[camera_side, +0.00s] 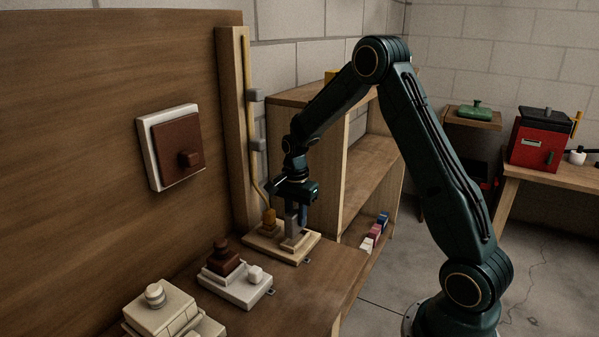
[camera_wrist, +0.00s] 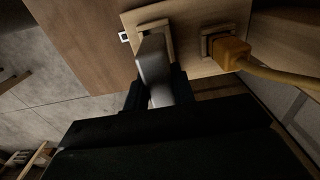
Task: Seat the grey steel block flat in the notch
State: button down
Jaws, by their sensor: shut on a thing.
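The grey steel block (camera_side: 291,222) is upright in my gripper (camera_side: 296,208), above a pale wooden board (camera_side: 262,246). In the wrist view the block (camera_wrist: 152,62) lies between the two dark fingers of my gripper (camera_wrist: 158,92). My gripper is shut on it. A raised pale frame (camera_wrist: 165,22) on the board, apparently around the notch, shows just beyond the block's lower end. The block covers part of this frame. I cannot tell whether the block's foot is inside the notch or just above it.
An amber plug (camera_wrist: 232,52) with a yellow cable (camera_wrist: 285,80) stands on the board close beside the frame. A brown knobbed block (camera_side: 226,258) on a white base sits nearer on the bench. A shelf unit (camera_side: 365,160) stands behind my gripper. The bench's right front is clear.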

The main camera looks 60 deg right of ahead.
aim_at(296, 226)
jog(key=shift+f, duration=1.9)
dwell(2.1)
jog(key=c, duration=1.1)
grip_release()
notch_tip(296, 226, up, 13)
jog(key=shift+r, duration=0.45)
